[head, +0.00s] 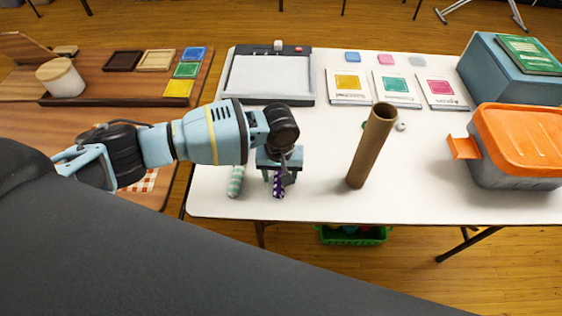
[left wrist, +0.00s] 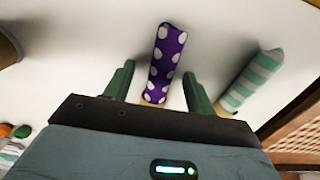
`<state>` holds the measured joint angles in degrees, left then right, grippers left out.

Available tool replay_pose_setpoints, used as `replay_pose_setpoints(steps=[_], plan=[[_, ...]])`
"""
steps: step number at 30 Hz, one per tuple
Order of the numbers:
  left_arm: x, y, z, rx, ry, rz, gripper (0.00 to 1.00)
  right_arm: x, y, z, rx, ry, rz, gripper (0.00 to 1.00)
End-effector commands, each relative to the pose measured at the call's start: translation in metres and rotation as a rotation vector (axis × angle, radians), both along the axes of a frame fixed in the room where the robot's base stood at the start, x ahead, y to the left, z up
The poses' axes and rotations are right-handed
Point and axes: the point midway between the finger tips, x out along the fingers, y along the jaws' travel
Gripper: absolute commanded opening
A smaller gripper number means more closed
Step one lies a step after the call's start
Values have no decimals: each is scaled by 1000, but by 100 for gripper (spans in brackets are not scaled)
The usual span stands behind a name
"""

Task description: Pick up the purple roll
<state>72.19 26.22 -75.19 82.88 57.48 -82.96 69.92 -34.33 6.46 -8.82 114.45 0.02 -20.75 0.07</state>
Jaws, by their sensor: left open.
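The purple roll with white dots (head: 279,187) lies on the white table (head: 330,200) near its front edge. In the left wrist view the purple roll (left wrist: 166,58) extends between the two fingers of my left gripper (left wrist: 157,85). The fingers are open, with a gap on each side of the roll. In the head view my left gripper (head: 279,178) hangs over the roll and hides part of it. My right gripper is in neither view.
A green-and-white striped roll (head: 236,181) lies just left of the purple one; it also shows in the left wrist view (left wrist: 252,79). A tall brown tube (head: 372,146) stands to the right. An orange-lidded box (head: 517,140) sits at the right end.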

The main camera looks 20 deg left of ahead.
Motion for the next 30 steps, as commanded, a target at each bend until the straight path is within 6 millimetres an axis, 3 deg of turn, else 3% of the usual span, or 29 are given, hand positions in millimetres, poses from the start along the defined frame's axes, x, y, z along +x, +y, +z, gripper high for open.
replay_pose_setpoints(steps=[2,13,23,30], plan=[[0,0,1,0,-1,0,56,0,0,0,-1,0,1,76],[0,0,0,0,0,0,7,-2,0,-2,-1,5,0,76],[0,0,4,-1,0,0,7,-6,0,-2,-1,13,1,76],[1,0,27,-2,-3,0,7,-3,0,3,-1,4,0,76]])
